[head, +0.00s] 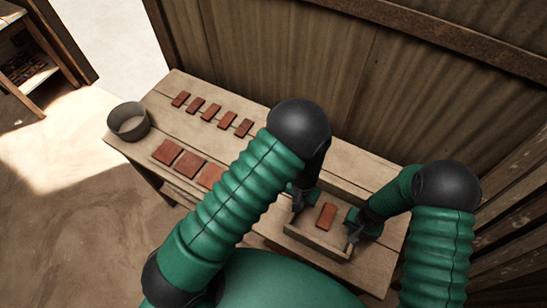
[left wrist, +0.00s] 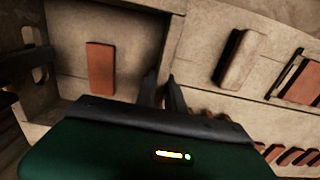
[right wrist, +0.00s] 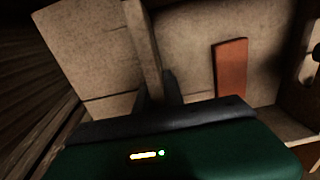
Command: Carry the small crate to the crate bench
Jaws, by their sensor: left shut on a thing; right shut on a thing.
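The small crate (head: 316,246) is a shallow, pale wooden box at the right end of the wooden bench, with one red tile (head: 326,216) lying inside. My left gripper (head: 298,201) is shut on its left wall, which runs between the fingers in the left wrist view (left wrist: 163,92). My right gripper (head: 352,232) is shut on the opposite wall, also seen in the right wrist view (right wrist: 158,88). The crate looks level; I cannot tell whether its base touches the bench. My left arm hides part of the bench. I cannot identify the crate bench.
The bench (head: 160,112) holds a row of small red tiles (head: 211,111), larger red tiles (head: 179,160) and a round grey bowl (head: 128,121). A pale block (left wrist: 240,60) lies beside the crate. A corrugated wall (head: 300,60) stands behind. Open floor (head: 60,200) lies left; a shelf (head: 28,65) stands far left.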

